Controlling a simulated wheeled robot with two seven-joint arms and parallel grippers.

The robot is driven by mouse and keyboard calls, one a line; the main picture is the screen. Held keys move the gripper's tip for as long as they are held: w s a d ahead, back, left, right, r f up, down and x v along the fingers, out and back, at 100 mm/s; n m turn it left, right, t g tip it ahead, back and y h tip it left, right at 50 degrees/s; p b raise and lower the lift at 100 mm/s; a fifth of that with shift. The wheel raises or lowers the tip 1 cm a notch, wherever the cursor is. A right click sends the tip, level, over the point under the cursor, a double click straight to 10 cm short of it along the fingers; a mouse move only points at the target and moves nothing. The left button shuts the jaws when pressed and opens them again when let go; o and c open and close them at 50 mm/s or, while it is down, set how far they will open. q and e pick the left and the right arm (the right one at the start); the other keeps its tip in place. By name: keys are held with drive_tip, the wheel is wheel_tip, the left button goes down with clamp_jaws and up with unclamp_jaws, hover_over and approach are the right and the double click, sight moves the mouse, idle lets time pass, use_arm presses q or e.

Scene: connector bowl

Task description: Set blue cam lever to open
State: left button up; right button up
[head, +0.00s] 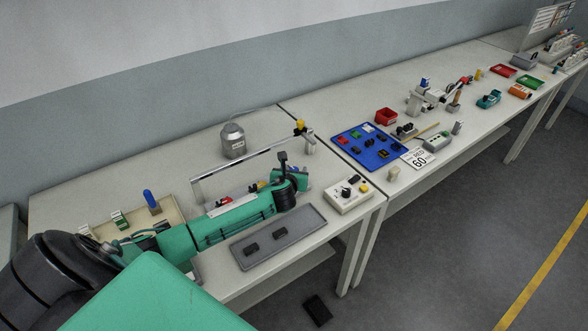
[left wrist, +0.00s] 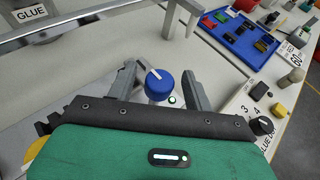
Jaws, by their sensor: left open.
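A round blue knob-like part with a white bar across its top (left wrist: 157,82) shows in the left wrist view, on a pale round body. It looks like the blue cam lever; I cannot read an open or closed mark. A small green light (left wrist: 172,100) is beside it. My left gripper (left wrist: 163,66) is open, with one grey finger on each side of the blue part and a visible gap to each. My right gripper is not in view.
A control box with a black knob (head: 348,197) stands right of my left gripper. A grey tray (head: 305,224) lies in front, a metal rail (head: 245,159) and glue pot (head: 233,145) behind. A blue board (head: 352,133) is on the farther table. A tray with an upright blue handle (head: 151,200) is left.

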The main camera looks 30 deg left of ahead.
use_arm(q)
drive_tip(key=shift+w+a+f, duration=0.1)
drive_tip(key=shift+w+f, duration=0.05)
drive_tip(key=shift+w, duration=0.1)
drive_tip(key=c, duration=1)
